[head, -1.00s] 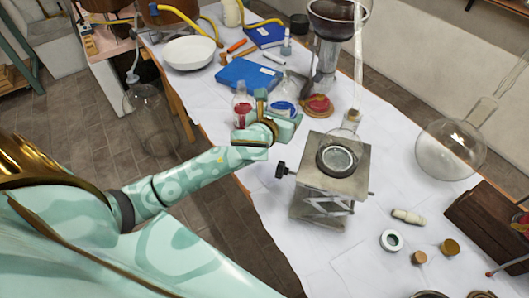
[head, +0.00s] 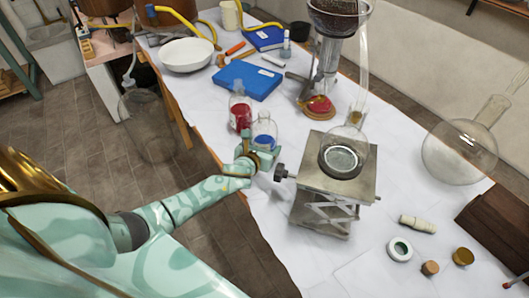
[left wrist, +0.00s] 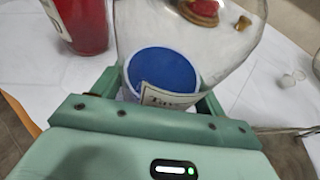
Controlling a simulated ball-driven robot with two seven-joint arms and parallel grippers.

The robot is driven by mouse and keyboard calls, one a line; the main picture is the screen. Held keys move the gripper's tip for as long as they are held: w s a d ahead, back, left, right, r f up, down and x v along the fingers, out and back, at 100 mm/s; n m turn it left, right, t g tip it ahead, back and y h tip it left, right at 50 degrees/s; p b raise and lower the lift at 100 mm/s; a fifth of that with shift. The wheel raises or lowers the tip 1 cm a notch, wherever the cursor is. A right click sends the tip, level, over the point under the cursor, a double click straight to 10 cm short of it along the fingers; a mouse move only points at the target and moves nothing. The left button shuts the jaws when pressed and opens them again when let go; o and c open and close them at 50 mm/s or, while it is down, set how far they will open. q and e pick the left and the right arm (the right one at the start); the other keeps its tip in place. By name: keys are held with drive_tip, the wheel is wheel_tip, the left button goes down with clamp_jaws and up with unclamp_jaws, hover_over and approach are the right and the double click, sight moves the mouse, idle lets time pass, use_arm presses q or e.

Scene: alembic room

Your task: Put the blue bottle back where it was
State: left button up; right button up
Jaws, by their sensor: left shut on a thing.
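The blue bottle (head: 264,132), clear glass with blue contents, is in my left gripper (head: 258,150), at the table's near edge. In the left wrist view the blue contents (left wrist: 163,72) and a paper label show between the fingers of the left gripper (left wrist: 158,108), which is shut on the bottle. The bottle looks roughly upright; I cannot tell whether its base touches the table. A similar bottle with red contents (head: 240,113) stands just behind and left of it, and also shows in the left wrist view (left wrist: 85,22). My right gripper is not in view.
A metal lab jack (head: 335,187) with glassware on it stands close right of the gripper. A blue box (head: 249,80) lies behind the bottles. A stand with a funnel (head: 325,70) rises behind the jack. White table (head: 290,115) is bare between bottles and stand.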

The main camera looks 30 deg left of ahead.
use_arm(q)
drive_tip(key=shift+f, duration=0.85)
drive_tip(key=shift+w+r, duration=0.1)
drive_tip(key=shift+r, duration=0.05)
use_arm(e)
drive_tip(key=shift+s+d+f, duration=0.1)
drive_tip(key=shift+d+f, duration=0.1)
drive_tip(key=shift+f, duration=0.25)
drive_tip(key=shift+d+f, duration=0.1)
use_arm(q)
drive_tip(key=o, duration=1.5)
drive_tip(key=shift+f, duration=0.25)
drive_tip(key=shift+r, duration=0.35)
drive_tip(key=p+v, duration=0.4)
drive_tip(key=v, duration=0.7)
drive_tip(key=shift+s, duration=0.55)
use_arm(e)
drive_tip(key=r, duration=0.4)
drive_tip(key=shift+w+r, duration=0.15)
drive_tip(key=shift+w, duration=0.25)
